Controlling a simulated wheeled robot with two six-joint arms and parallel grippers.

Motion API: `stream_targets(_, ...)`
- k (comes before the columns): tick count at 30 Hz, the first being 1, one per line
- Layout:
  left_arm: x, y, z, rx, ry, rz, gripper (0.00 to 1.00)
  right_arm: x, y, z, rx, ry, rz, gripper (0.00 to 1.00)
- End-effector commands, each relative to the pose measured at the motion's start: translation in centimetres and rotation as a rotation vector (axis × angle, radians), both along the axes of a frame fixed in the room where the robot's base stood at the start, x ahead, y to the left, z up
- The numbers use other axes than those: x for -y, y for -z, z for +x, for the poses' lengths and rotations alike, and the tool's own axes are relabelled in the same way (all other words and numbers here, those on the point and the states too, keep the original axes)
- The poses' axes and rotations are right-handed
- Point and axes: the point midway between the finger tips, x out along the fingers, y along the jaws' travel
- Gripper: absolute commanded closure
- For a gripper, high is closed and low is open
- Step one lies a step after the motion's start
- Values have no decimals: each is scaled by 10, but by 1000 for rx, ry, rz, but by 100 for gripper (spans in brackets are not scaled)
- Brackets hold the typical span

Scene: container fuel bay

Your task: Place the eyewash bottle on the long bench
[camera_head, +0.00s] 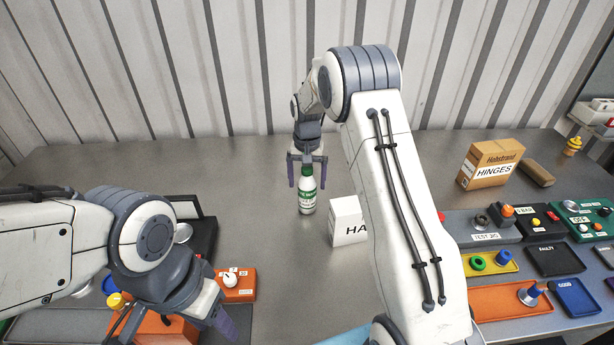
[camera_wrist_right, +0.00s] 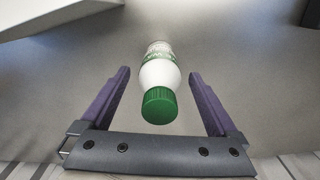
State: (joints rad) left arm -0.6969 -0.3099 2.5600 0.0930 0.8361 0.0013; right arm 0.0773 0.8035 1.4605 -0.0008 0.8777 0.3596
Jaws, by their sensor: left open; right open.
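The eyewash bottle (camera_head: 307,192) is white with a green cap and green label. It stands upright on the grey metal bench (camera_head: 262,228), in the middle of the head view. My right gripper (camera_head: 307,178) is open at the bottle, its purple fingers showing on either side of it. In the right wrist view the bottle (camera_wrist_right: 160,92) lies between the two open fingers (camera_wrist_right: 163,100), with a gap on each side and no contact visible. My left gripper (camera_head: 212,325) is low at the left and open; its fingertips are partly hidden.
A white box (camera_head: 347,221) stands just right of the bottle, partly behind my right arm. A HINGES carton (camera_head: 490,163), brown block (camera_head: 537,174), test jig (camera_head: 484,228) and coloured trays (camera_head: 510,300) fill the right. Orange control boxes (camera_head: 236,285) sit at the left. Bench left of the bottle is clear.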

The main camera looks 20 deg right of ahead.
Motion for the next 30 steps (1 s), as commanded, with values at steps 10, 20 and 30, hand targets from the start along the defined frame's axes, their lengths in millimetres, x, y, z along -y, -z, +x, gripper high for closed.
stream_targets(10,0,11,0,0,0,0,50,0,-52,2,8,0,0,5)
stream_targets(20,0,18,0,0,1,0,50,0,-112,1,3,0,0,5)
stream_targets(30,0,18,0,0,1,0,50,-10,-127,-4,2,-24,2,5)
